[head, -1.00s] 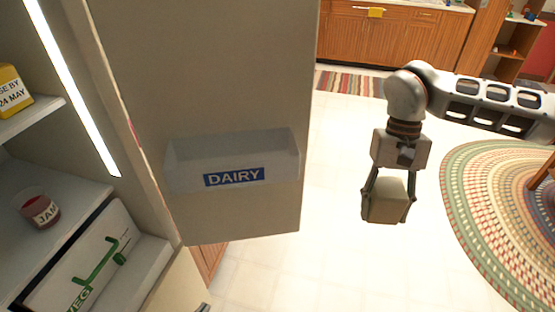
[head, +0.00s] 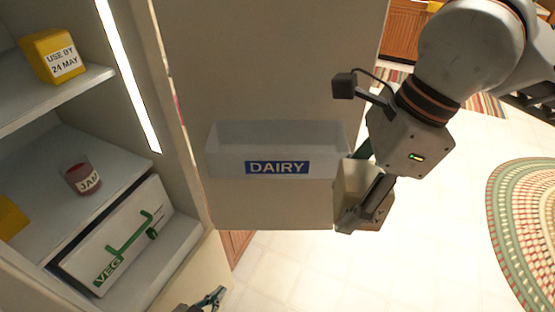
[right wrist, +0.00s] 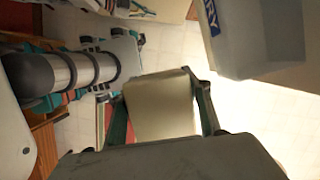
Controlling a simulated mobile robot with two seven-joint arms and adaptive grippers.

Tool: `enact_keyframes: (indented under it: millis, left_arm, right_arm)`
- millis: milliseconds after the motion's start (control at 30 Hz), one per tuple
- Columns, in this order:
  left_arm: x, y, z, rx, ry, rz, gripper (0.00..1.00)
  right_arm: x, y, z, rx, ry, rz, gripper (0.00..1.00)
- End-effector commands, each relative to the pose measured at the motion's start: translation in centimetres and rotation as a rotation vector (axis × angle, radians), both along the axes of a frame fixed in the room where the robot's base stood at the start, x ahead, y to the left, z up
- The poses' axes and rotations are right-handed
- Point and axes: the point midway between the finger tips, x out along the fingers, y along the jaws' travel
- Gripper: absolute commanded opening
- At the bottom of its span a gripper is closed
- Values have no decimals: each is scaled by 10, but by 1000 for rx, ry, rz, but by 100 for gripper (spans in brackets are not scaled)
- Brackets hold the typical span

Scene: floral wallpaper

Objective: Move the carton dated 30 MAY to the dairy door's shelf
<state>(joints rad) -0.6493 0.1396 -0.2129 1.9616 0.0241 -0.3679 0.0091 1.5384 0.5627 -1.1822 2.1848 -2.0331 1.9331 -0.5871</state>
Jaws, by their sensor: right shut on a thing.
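My right gripper (head: 358,196) is shut on a pale cream carton (head: 349,180), just right of the dairy door shelf.
A yellow carton marked USE BY 24 MAY (head: 50,56) stands on the upper fridge shelf. A JAM jar (head: 82,178) sits below it, above a VEG drawer (head: 120,245). Part of another yellow thing (head: 10,216) shows at the left edge. A round rug (head: 520,220) lies right.

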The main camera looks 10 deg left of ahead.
Motion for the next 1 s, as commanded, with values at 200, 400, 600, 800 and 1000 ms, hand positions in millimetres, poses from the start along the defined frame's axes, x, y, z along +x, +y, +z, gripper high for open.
enact_keyframes:
  millis: [200, 400, 600, 800, 1000]
  left_arm:
    - [-1, 0, -5, 0, 3, 0, 0]
    - [-2, 0, -8, 0, 5, 0, 0]
    - [-2, 0, -9, -1, 5, 1, 0]
    - [0, 0, -2, -1, 0, 1, 0]
    - [3, 0, 10, 0, -6, 0, 0]
  right_arm:
    - [-30, 23, 19, 2, -7, -300, 17]
    - [-53, 35, 31, 2, -6, -540, 17]
    - [-63, 40, 36, 2, -1, -671, 17]
    - [-40, 43, 39, 2, 4, -701, 17]
    - [8, 50, 40, 1, 5, -701, 17]
